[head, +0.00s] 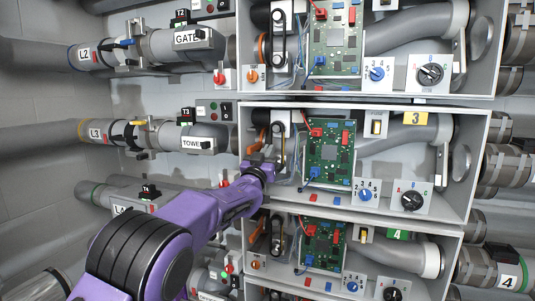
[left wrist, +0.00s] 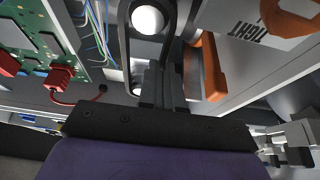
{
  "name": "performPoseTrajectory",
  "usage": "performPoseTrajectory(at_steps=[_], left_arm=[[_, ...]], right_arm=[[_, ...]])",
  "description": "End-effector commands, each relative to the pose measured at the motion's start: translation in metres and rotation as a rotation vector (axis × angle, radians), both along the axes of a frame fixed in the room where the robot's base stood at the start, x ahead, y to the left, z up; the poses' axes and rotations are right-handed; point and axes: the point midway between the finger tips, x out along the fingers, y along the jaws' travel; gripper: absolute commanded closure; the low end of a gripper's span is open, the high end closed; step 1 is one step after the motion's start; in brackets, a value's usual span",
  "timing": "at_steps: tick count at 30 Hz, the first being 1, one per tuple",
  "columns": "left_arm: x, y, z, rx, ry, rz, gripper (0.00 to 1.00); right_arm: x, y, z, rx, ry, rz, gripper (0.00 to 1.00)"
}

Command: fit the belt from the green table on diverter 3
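Diverter 3 is the middle open box, with a yellow 3 label (head: 415,118). My left gripper (head: 262,166) reaches into its left part in the head view. In the left wrist view, a black belt (left wrist: 124,45) loops round a white pulley (left wrist: 147,18). One strand runs down at left; the other bends toward my left gripper's fingers (left wrist: 165,85), which are close together and appear shut on the belt. The lower pulley is mostly hidden behind the fingers, so I cannot tell whether the belt sits round it. My right gripper and the green table are not in view.
An orange lever (left wrist: 205,68) stands close right of the fingers in the wrist view. The green circuit board (head: 330,152) and loose wires lie on the other side. Similar boxes sit above and below, the lower with a green 4 label (head: 397,235).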

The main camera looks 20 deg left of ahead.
Motion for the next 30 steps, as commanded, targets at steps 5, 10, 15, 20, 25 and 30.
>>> performPoseTrajectory(at_steps=[5,10,15,20,25,30], left_arm=[[0.000,0.000,0.001,0.000,0.000,0.000,1.00],[0.004,0.000,0.002,0.000,-0.001,0.000,1.00],[0.004,0.000,0.001,0.000,-0.001,0.000,0.66],[0.004,0.000,0.000,0.000,0.000,0.000,0.66],[0.000,0.000,-0.004,0.001,0.001,0.000,0.66],[-0.025,0.000,-0.017,0.001,0.000,0.000,0.66]], right_arm=[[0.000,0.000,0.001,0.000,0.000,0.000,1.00],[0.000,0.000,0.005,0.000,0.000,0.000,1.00],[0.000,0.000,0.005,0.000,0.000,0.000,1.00],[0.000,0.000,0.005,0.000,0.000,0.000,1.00],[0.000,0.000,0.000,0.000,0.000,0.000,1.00],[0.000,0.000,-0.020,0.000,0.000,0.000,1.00]])
